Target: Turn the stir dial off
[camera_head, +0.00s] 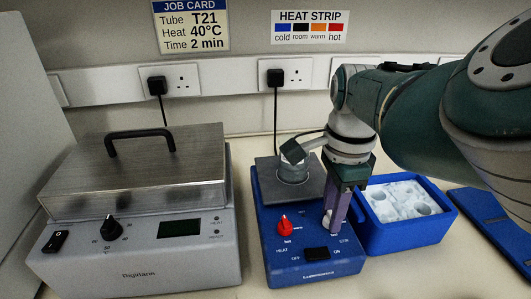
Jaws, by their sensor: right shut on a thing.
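The blue hotplate stirrer (270,255) stands in the middle of the bench. Its stir dial (326,221) is a pale knob at the right of the front panel, mostly hidden by my gripper, so I cannot read where it points. My right gripper (332,222) comes down from the upper right and is shut on the stir dial. The red heat dial (284,226) is at the left of the same panel, with a black rocker switch (317,253) below and between them. My left gripper is not in view.
A dry-bath heater (130,270) with a metal lid (140,175) stands on the left. A blue ice box (400,240) is close on the stirrer's right. A vessel (292,170) sits on the stirrer's plate (265,170). A job card (190,25) and heat strip (310,27) are on the wall.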

